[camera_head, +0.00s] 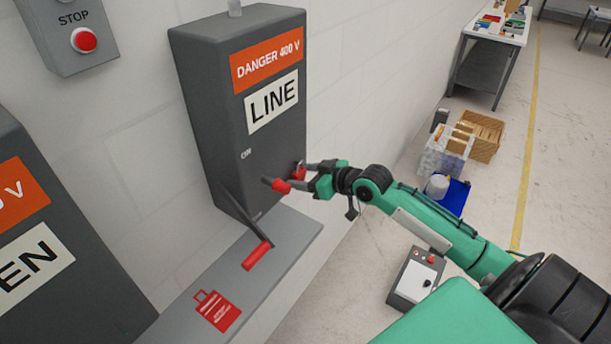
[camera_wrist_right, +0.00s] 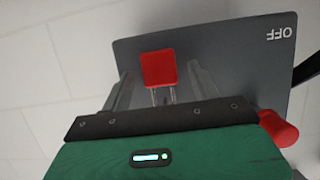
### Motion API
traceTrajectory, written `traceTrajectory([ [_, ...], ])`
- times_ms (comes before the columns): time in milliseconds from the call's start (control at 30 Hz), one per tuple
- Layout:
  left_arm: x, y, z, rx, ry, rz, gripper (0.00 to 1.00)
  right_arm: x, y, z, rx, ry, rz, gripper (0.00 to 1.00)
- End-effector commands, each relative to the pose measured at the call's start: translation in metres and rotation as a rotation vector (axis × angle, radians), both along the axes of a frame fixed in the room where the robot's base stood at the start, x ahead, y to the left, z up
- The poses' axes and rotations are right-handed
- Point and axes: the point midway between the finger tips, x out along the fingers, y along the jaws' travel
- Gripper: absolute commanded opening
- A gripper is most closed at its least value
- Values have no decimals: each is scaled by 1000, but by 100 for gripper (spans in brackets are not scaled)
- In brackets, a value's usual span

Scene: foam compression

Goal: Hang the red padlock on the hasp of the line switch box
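The grey line switch box (camera_head: 215,110) is on the wall, with its lever's red handle (camera_head: 257,256) pointing down. The red handle also shows at the right of the right wrist view (camera_wrist_right: 279,129). The red padlock (camera_wrist_right: 160,68) is between my right gripper's spread fingers (camera_wrist_right: 161,85), with a visible gap on each side. Its pale shackle points toward the gripper. In the head view, my right gripper (camera_head: 288,176) is at the box's lower right edge, with small red patches by its fingertips. The hasp cannot be made out clearly. My left gripper is out of view.
A grey shelf (camera_head: 285,245) under the box bears a red padlock-shaped marking (camera_head: 217,311). Another switch box (camera_head: 30,190) is at left, below a stop button box (camera_head: 70,38). A control box (camera_head: 415,278) and crates (camera_head: 480,135) stand on the floor at right.

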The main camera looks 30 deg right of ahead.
Motion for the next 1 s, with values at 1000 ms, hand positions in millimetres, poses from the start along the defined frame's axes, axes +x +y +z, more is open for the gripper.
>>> traceTrajectory([
  [1000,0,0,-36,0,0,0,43,-80,-33,29,-2,4,-1,61],
])
